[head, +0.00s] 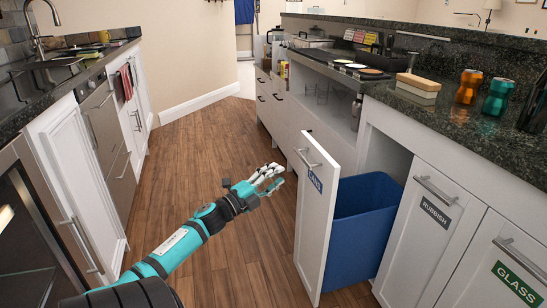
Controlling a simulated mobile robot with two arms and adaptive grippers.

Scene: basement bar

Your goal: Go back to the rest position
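My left arm, teal and black, reaches in from the bottom left over the wooden floor. Its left gripper (277,176) has pale fingers whose tips look spread apart, with nothing visible between them. It is in the air, just left of an open white cabinet door labelled CANS (314,210), with no clear contact. My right gripper is not in view.
A blue bin (362,225) stands behind the open door. Doors marked RUBBISH (437,208) and GLASS (515,283) are shut. An orange can (468,87) and a green can (497,97) stand on the right counter. The wooden floor (205,135) between the counters is clear.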

